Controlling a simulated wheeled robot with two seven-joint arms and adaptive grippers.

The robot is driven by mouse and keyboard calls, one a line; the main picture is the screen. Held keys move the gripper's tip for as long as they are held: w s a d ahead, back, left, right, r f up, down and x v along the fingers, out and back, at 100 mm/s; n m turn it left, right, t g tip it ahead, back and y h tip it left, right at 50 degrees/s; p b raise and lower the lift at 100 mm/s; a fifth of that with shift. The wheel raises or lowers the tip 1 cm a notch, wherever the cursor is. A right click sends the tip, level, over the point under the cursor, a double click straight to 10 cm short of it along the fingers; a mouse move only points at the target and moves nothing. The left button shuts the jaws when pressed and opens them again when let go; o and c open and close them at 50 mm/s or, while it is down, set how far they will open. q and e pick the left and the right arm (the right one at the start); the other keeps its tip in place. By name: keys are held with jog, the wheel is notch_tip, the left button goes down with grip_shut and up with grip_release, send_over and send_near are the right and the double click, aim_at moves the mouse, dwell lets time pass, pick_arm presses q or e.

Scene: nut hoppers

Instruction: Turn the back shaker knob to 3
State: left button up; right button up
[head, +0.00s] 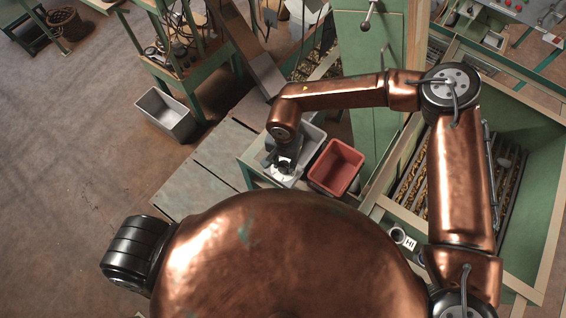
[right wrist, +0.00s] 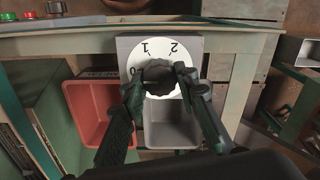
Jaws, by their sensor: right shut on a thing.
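In the right wrist view, a dark scalloped knob (right wrist: 159,75) sits on a white round dial (right wrist: 160,50) on a grey box. The numerals 1 and 2 show upside down at the dial's top edge, with part of a 0 at its left. The 3 is hidden, and I cannot make out where the knob points. My right gripper (right wrist: 159,82) is shut on the knob, one finger on each side. My left gripper is not in view.
A red bin (head: 336,167) stands beside a grey bin (head: 313,143). Another grey bin (head: 167,114) is on the floor at the left. A plate marked HI (head: 409,243) is near my right arm.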

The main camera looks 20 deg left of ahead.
jog(key=c, duration=0.3)
jog(key=shift+f+b, duration=0.1)
jog(key=shift+b, duration=0.45)
jog(key=m+b, duration=0.3)
jog(key=b, duration=0.2)
jog(key=m+b, duration=0.3)
jog(key=b, duration=0.2)
jog(key=shift+f+m, duration=0.2)
jog(key=shift+m, duration=0.1)
jog(key=m+b, duration=0.7)
jog(key=b, duration=0.1)
jog(key=shift+r, duration=0.1)
jog(key=shift+c, duration=0.3)
jog(key=shift+m+b, duration=0.95)
jog(key=shift+m, duration=0.15)
jog(key=m+b, duration=0.3)
jog(key=m, duration=0.2)
jog(key=shift+r, duration=0.15)
jog(key=m+b, duration=0.2)
jog(key=m, duration=0.3)
jog(key=shift+r+m, duration=0.1)
jog(key=shift+m, duration=0.3)
jog(key=m+b, duration=0.1)
jog(key=m, duration=0.3)
jog(key=shift+o, duration=0.2)
jog(key=shift+w+r+m+b, duration=0.1)
jog(key=shift+m+b, duration=0.55)
jog(key=shift+m, duration=2.05)
